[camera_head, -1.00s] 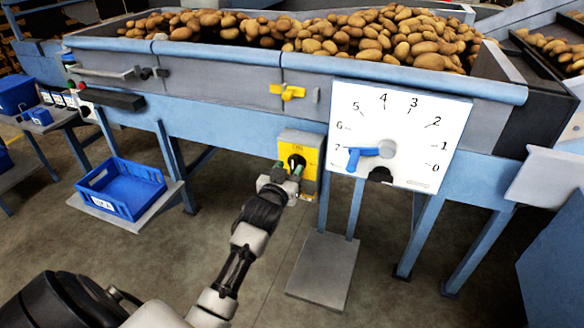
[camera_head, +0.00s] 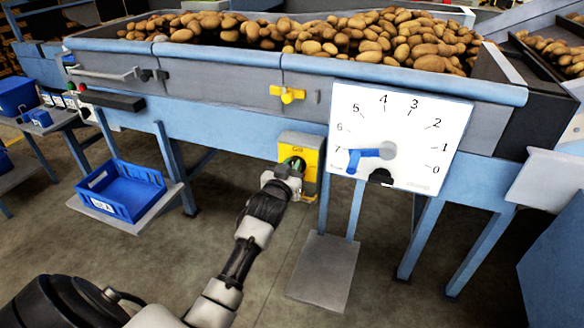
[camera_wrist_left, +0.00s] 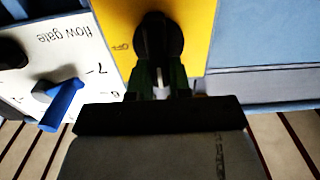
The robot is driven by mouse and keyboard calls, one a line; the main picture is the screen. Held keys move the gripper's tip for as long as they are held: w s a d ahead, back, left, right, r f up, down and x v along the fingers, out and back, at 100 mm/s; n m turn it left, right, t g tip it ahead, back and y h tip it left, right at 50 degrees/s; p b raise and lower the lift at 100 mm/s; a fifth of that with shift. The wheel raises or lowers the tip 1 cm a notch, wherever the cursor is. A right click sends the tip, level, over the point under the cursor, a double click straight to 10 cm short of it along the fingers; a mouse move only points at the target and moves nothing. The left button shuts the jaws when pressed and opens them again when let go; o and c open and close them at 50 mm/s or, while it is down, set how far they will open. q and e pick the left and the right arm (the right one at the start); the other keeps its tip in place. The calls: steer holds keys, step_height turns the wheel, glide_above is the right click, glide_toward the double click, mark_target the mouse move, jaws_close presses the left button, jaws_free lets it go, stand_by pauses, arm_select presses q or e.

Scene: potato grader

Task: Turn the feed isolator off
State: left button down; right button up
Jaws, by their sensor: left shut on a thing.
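The feed isolator is a yellow plate (camera_head: 311,165) on a grey box under the hopper. Its black rotary knob (camera_wrist_left: 160,38) shows in the left wrist view, with an "OFF" mark on the plate beside it. My left gripper (camera_head: 292,164) is at the isolator, its green fingers shut on the knob. The fingers (camera_wrist_left: 158,80) also show in the left wrist view, one on each side of the knob's lower part. In the head view the gripper hides most of the knob, so its exact angle is unclear. My right gripper is not in view.
A white dial (camera_head: 405,120) numbered 0 to 7 with a blue pointer handle (camera_head: 362,155) is right of the isolator. A yellow valve handle (camera_head: 287,94) sits above. A blue crate (camera_head: 122,190) stands at left. A grey plate (camera_head: 323,271) is below.

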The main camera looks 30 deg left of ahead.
arm_select(q)
steer(key=m+p, duration=0.1)
steer(key=m, duration=0.5)
steer(key=d+f+m+p, duration=0.1)
steer(key=m, duration=0.5)
steer(key=f+m+p, duration=0.1)
steer(key=m, duration=0.5)
steer(key=shift+w+d+p, duration=0.2)
steer(key=shift+d+p, duration=0.1)
steer(key=shift+d, duration=0.05)
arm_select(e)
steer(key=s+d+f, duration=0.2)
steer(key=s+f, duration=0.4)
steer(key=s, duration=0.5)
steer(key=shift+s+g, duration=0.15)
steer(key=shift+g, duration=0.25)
arm_select(q)
steer(key=c, duration=1.1)
jaws_free()
steer(key=shift+o, duration=0.3)
steer(key=shift+r, duration=0.1)
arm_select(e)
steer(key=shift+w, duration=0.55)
